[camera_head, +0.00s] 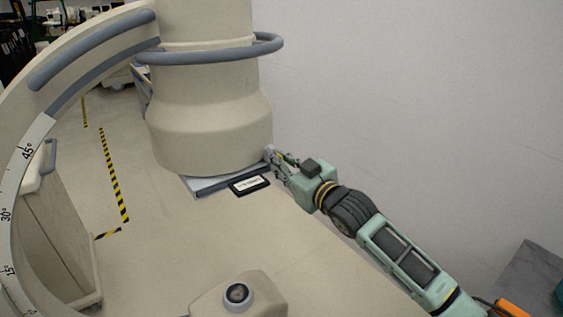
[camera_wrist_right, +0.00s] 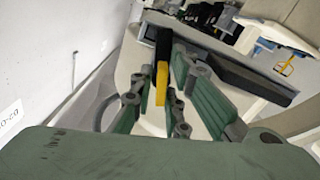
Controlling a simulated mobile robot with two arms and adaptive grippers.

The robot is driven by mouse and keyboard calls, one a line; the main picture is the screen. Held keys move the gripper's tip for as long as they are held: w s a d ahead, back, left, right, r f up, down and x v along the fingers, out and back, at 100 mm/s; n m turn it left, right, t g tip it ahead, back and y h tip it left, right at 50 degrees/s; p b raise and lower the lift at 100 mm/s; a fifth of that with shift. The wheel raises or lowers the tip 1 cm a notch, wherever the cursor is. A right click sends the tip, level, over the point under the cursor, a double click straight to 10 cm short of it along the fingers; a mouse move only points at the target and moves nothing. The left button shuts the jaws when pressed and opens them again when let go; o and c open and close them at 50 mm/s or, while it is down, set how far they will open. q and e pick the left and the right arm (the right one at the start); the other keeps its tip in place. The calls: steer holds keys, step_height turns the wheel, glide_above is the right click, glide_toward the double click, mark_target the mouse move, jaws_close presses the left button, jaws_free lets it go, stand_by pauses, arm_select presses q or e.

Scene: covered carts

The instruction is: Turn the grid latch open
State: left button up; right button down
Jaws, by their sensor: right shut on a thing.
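The grid latch shows in the right wrist view as a narrow yellow and black piece (camera_wrist_right: 161,84) between my fingers. In the head view it is mostly hidden by my fingers, at the right side of the large beige cylindrical housing (camera_head: 208,125). My right gripper (camera_head: 272,156) reaches in from the lower right and is shut on the latch; in the wrist view its green fingers (camera_wrist_right: 168,62) stand on both sides of it. A flat grey plate (camera_head: 210,184) sits under the housing, with a black-framed label (camera_head: 250,185) at its front. My left gripper is not in view.
A grey ring handle (camera_head: 268,46) circles the housing above my gripper. The curved beige arm with an angle scale (camera_head: 22,170) fills the left. A plain wall (camera_head: 420,90) stands close behind my right arm. A beige unit with a round knob (camera_head: 238,294) is in front.

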steer(key=n, duration=0.3)
steer(key=shift+a+n, duration=0.1)
steer(key=shift+n, duration=0.3)
steer(key=n+p, duration=0.1)
steer(key=n, duration=0.2)
steer(key=shift+f+n, duration=0.1)
steer(key=shift+n, duration=0.2)
steer(key=n, duration=0.4)
steer(key=shift+s+f+p, duration=0.1)
steer(key=shift+p, duration=0.3)
steer(key=shift+f+n+p, duration=0.2)
steer(key=shift+n+p, duration=0.15)
steer(key=shift+n, duration=1.45)
steer(key=c, duration=2)
jaws_free()
steer(key=shift+o, duration=0.7)
steer(key=shift+r, duration=0.1)
steer(key=shift+r, duration=0.1)
